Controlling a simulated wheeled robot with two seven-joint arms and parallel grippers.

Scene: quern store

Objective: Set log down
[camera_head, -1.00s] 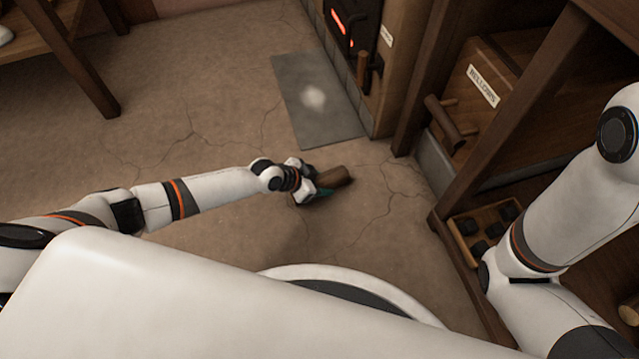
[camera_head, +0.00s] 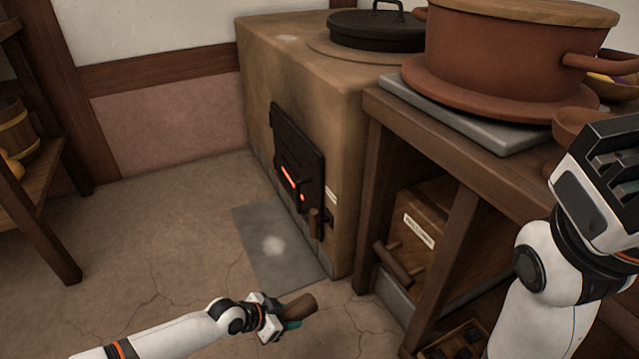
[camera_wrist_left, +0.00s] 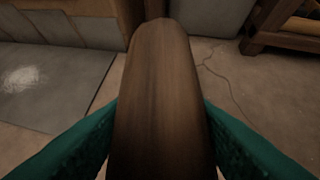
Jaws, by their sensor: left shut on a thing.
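The log (camera_head: 301,306) is a short brown piece of wood, held over the floor in front of the stove. My left gripper (camera_head: 284,318) is shut on it, and its teal fingers press on both sides of the log (camera_wrist_left: 163,85) in the left wrist view. The log points away from the wrist there and hides part of what lies beneath. I cannot tell whether its underside touches the floor. My right gripper (camera_head: 612,170) is raised at the right edge, in front of the bench; whether it is open or shut does not show.
The stove (camera_head: 262,95) has a dark door (camera_head: 297,158) with glowing slits. A grey floor slab (camera_head: 287,262) with a pale patch lies before it. A bench (camera_head: 480,175) stands right, with a labelled bellows box (camera_head: 420,225) below. Shelving (camera_head: 42,232) stands left. Open floor lies between.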

